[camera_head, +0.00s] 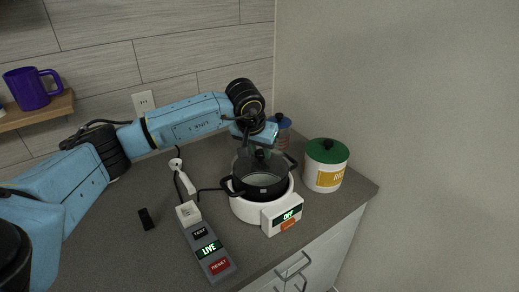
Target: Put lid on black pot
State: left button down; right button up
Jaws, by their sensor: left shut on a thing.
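The black pot (262,189) stands upright on the white coil stove (248,211), with a dark handle on each side. A glass lid (246,161) with a dark knob is at the pot's top, tilted and partly over the opening. My left gripper (259,146) is above the pot, shut on the lid by its knob. Whether the lid's edge touches the pot rim I cannot tell. The gripper fingers are small and partly hidden by my wrist. My right gripper is not in view.
A white canister with a green lid (325,166) stands right of the pot. A power strip (205,243) and a small black object (146,219) lie left. A purple mug (31,88) sits on a wall shelf.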

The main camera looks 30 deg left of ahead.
pick_arm(q)
jog(key=shift+f+b, duration=0.35)
jog(key=shift+b, duration=0.25)
dwell(1.6)
jog(key=c, duration=0.5)
grip_release()
dwell(0.3)
jog(key=shift+r+p, duration=2.2)
jog(key=shift+r, duration=1.3)
grip_shut()
